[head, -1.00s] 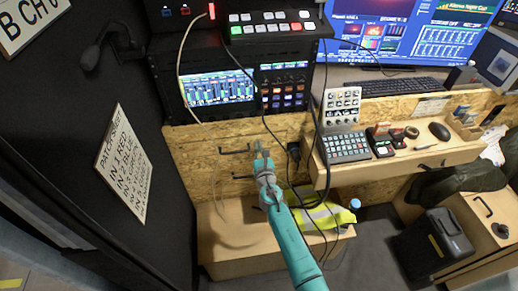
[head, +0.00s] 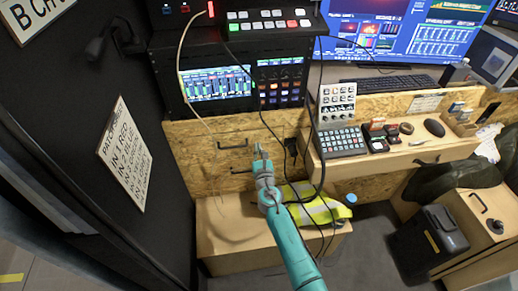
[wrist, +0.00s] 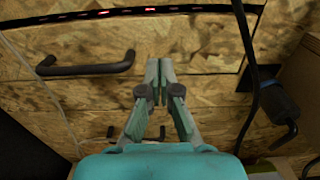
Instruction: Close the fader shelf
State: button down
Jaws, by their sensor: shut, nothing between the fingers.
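A wooden front (head: 200,135) below the equipment rack has a dark handle (head: 232,146). That handle (wrist: 88,66) also shows at the upper left of the wrist view. A dark strip with red lights (wrist: 150,10) runs along the top of this front; I cannot tell how far the front stands out, or for certain that it is the fader shelf. A lower front carries another dark handle (head: 241,170). My gripper (head: 260,151) is shut and empty, to the right of the upper handle and apart from it. Its fingertips (wrist: 160,64) are together before the wood.
Black cables (wrist: 246,60) hang right of my gripper by a dark plug (wrist: 278,102). A desk ledge with a keypad (head: 342,142) juts out at right. A yellow vest (head: 318,208) lies on the low wooden box (head: 225,255). A dark wall stands at left.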

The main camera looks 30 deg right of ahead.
jog(key=v, duration=1)
jog(key=shift+s, duration=0.25)
jog(key=shift+a, duration=0.1)
